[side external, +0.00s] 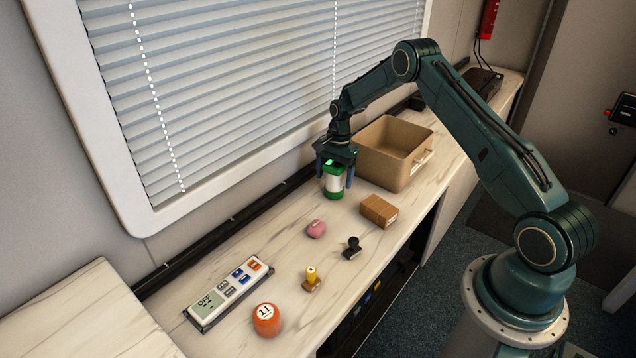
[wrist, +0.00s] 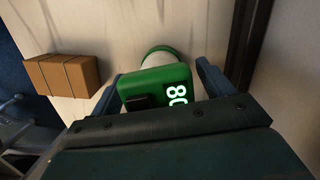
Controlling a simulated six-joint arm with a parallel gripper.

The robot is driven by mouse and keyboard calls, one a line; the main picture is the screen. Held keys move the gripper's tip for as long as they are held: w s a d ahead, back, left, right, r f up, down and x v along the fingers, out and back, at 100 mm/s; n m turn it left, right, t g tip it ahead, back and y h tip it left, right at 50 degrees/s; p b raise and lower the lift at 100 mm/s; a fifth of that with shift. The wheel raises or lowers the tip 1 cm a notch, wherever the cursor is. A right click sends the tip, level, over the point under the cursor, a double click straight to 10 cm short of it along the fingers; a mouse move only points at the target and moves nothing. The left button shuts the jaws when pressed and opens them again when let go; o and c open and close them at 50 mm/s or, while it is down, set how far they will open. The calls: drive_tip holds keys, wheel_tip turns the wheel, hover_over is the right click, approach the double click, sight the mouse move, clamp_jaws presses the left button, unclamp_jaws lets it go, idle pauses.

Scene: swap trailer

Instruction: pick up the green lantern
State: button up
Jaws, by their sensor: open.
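The green lantern (side external: 333,183) has a green top, a white middle and a green base, and stands upright on the counter in front of the cardboard-coloured bin. My gripper (side external: 335,172) points down over it, with its fingers open on either side of the lantern. In the wrist view the lantern (wrist: 157,86) shows its green top with a lit "80" and a dark block, between the two blue fingers of my gripper (wrist: 155,88). I cannot tell whether either finger touches it.
An open tan bin (side external: 398,160) stands right behind the lantern. A small brown box (side external: 379,211), a pink object (side external: 316,229), a black stamp (side external: 352,248), a yellow-handled stamp (side external: 312,278), an orange ball (side external: 267,320) and a remote-like device (side external: 230,290) lie nearer. The window blinds (side external: 240,80) rise along the back.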

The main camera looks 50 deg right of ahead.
drive_tip(key=c, duration=1.3)
drive_tip(key=shift+r, duration=0.15)
wheel_tip(320, 180, up, 20)
drive_tip(key=shift+f, duration=0.1)
idle(0.4)
